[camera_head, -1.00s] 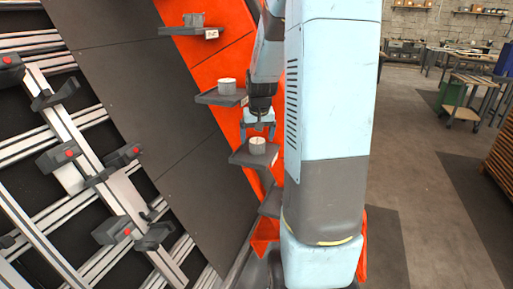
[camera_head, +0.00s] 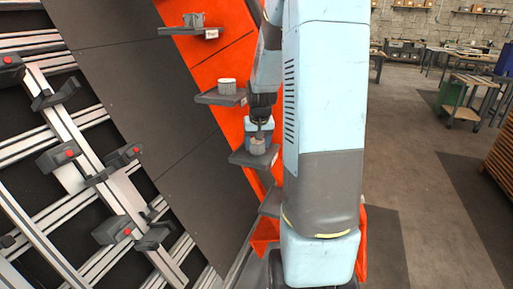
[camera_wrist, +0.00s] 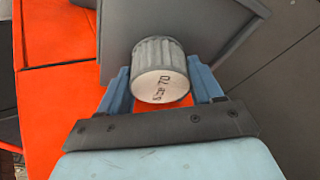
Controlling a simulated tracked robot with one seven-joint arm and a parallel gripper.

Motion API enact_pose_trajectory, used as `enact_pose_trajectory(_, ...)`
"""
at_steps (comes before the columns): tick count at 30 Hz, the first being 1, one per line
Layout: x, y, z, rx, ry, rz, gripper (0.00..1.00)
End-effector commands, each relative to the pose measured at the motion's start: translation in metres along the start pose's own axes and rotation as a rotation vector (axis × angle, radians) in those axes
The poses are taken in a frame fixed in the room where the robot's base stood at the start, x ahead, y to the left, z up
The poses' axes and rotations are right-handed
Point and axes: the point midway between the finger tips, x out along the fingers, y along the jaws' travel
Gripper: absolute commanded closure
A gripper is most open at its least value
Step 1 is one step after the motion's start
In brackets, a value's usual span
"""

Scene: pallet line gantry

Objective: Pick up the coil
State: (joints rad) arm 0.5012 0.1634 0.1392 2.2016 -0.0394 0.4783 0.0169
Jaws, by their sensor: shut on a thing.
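The coil (camera_wrist: 160,72) is a short grey ribbed cylinder with a pale, printed end face. In the head view the coil (camera_head: 257,146) sits on the lowest of the small shelves that carry a cylinder, a dark grey shelf (camera_head: 240,158). My gripper (camera_head: 258,138) is over this shelf, its fingers around the coil from above. In the wrist view my gripper (camera_wrist: 160,85) has one blue finger on each side of the coil, shut on it. The coil's lower end is hidden, so I cannot tell whether it still touches the shelf.
Another cylinder (camera_head: 227,86) stands on the middle shelf (camera_head: 215,98), close above my gripper. A third cylinder (camera_head: 193,20) is on the top shelf (camera_head: 180,31). An orange panel (camera_head: 222,60) stands behind them. Rails with clamps fill the left; open floor lies right.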

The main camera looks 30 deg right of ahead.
Motion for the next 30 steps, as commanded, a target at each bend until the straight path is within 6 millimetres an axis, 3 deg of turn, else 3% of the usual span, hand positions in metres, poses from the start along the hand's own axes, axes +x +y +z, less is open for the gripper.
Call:
enact_pose_trajectory(9, 0.000, 0.000, 0.000, 0.001, 0.001, 0.000, 0.77)
enact_pose_trajectory(19, -0.006, 0.001, -0.002, 0.001, 0.002, 0.001, 0.77)
enact_pose_trajectory(25, -0.034, 0.001, -0.010, 0.001, 0.005, 0.000, 0.77)
enact_pose_trajectory(30, -0.066, 0.004, 0.005, 0.001, 0.005, 0.001, 0.77)
